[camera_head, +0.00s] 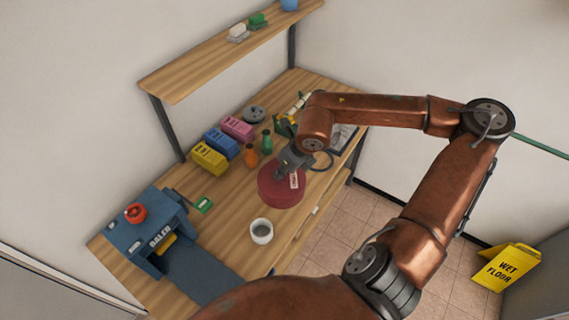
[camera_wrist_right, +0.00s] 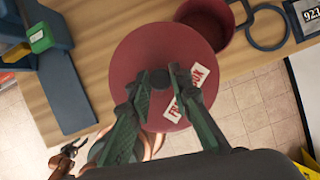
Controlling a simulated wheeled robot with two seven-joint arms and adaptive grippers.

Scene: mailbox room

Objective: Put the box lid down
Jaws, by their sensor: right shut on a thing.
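The box lid (camera_head: 281,190) is a dark red disc with a white label. It shows large in the right wrist view (camera_wrist_right: 135,65). My right gripper (camera_wrist_right: 168,78) is shut on the dark knob at its middle. In the head view the same gripper (camera_head: 290,165) holds the lid by the workbench's front edge; the height of the lid above the bench is unclear. A round, open, dark red box (camera_wrist_right: 225,35) stands beyond the lid in the wrist view, partly covered by it. A small dark claw (camera_wrist_right: 68,152), apparently my left gripper, shows low left there; its jaws are unclear.
On the wooden workbench (camera_head: 215,225), a white cup (camera_head: 262,232) stands near the lid. Orange (camera_head: 251,156) and green (camera_head: 267,142) bottles and yellow, blue and pink bins (camera_head: 210,158) stand behind. A blue baler (camera_head: 150,230) is at left. A wet-floor sign (camera_head: 507,268) stands right.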

